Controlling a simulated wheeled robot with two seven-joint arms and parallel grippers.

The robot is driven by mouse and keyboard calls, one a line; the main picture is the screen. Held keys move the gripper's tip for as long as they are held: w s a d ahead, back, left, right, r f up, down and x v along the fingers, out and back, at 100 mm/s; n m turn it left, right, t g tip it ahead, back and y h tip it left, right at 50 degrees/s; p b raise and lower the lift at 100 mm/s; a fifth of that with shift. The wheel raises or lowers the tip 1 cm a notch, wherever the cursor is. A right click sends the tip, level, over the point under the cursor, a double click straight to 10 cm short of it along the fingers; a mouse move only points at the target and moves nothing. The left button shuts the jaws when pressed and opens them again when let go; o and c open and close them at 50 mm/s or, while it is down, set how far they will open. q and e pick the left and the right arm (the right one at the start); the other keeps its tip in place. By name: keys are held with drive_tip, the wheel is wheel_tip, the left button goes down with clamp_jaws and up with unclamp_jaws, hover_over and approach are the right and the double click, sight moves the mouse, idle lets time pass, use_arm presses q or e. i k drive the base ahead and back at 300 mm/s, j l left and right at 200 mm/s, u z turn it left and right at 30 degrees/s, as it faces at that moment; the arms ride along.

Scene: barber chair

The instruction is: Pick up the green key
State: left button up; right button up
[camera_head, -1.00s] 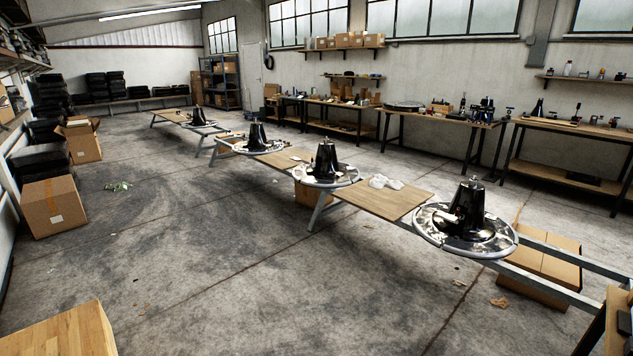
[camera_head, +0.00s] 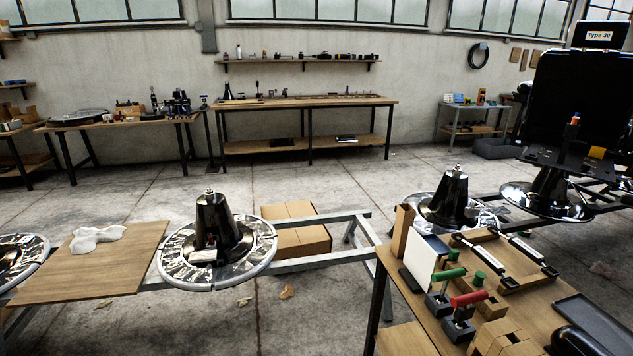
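On the wooden table at the lower right, a tool with a green T-shaped handle (camera_head: 449,274) stands upright in a dark grey block. I take it to be the green key. A similar tool with a red handle (camera_head: 469,299) stands just in front and to the right of it. Small green caps (camera_head: 479,278) show close by, on or near wooden blocks. Neither of my grippers is in view.
The wooden table (camera_head: 415,318) also holds a white panel (camera_head: 425,260), black-and-silver rods (camera_head: 472,250), wooden blocks (camera_head: 505,338) and a dark tray (camera_head: 592,318). Chair bases (camera_head: 452,200) on a metal rail stand behind it. Open floor lies farther back.

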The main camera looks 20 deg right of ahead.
sight(445, 276)
drive_tip(key=i+z, duration=0.4)
drive_tip(key=i, duration=1)
drive_tip(key=i+u, duration=0.2)
drive_tip(key=u, duration=0.25)
drive_tip(key=i+l+u, duration=0.15)
drive_tip(key=u, duration=0.25)
drive_tip(key=i+l+u, duration=0.2)
drive_tip(key=u, duration=0.25)
drive_tip(key=l+u, duration=0.1)
drive_tip(key=u, duration=0.35)
drive_tip(key=i+l+u, duration=0.1)
drive_tip(key=u, duration=0.4)
drive_tip(key=l+u, duration=0.15)
drive_tip(key=u, duration=0.3)
drive_tip(key=l+u, duration=0.1)
drive_tip(key=u, duration=0.4)
drive_tip(key=l+u, duration=0.15)
drive_tip(key=u, duration=0.3)
drive_tip(key=k+l+u, duration=0.1)
drive_tip(key=u, duration=0.85)
drive_tip(key=k+l, duration=0.05)
